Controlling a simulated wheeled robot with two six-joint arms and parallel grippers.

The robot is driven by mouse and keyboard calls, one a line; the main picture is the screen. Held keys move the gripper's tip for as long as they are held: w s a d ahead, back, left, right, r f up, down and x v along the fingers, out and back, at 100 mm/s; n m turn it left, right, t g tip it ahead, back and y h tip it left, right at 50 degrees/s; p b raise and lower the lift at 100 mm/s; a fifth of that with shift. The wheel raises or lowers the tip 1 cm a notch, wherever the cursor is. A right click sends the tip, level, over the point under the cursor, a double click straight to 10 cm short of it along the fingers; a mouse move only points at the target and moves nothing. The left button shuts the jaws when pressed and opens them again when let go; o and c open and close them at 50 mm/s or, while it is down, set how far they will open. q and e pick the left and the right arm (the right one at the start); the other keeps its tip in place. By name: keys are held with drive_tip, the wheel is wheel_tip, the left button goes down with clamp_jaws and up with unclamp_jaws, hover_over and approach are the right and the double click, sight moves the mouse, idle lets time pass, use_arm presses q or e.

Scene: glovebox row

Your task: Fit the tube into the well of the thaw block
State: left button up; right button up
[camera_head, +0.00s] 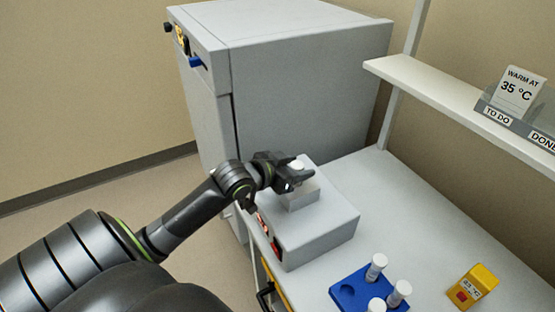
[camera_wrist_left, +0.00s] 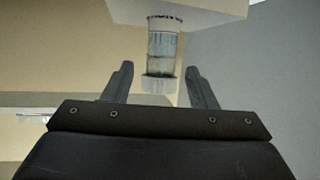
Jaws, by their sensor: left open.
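The tube (camera_wrist_left: 162,50) is clear with a white cap (camera_wrist_left: 160,85), which also shows at my left gripper in the head view (camera_head: 298,164). In the left wrist view, which looks inverted, the tube's far end meets the pale thaw block (camera_wrist_left: 200,8) at a dark round rim. How deep it sits in the well I cannot tell. The block (camera_head: 302,198) stands on a grey device with a red display (camera_head: 325,225). My left gripper (camera_head: 292,174) is open, its fingers (camera_wrist_left: 160,85) on either side of the cap with gaps visible. My right gripper is not in view.
A blue rack (camera_head: 347,291) holds several white-capped tubes on the bench at the front. A yellow timer-like box (camera_head: 473,287) is to its right. A large grey cabinet (camera_head: 290,90) stands behind. A shelf (camera_head: 450,105) with a "WARM AT 35 °C" card (camera_head: 517,90) overhangs the right.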

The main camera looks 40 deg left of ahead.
use_arm(q)
drive_tip(key=v, duration=1)
drive_tip(key=shift+s+p, duration=0.3)
drive_tip(key=shift+p, duration=0.15)
drive_tip(key=shift+r, duration=0.15)
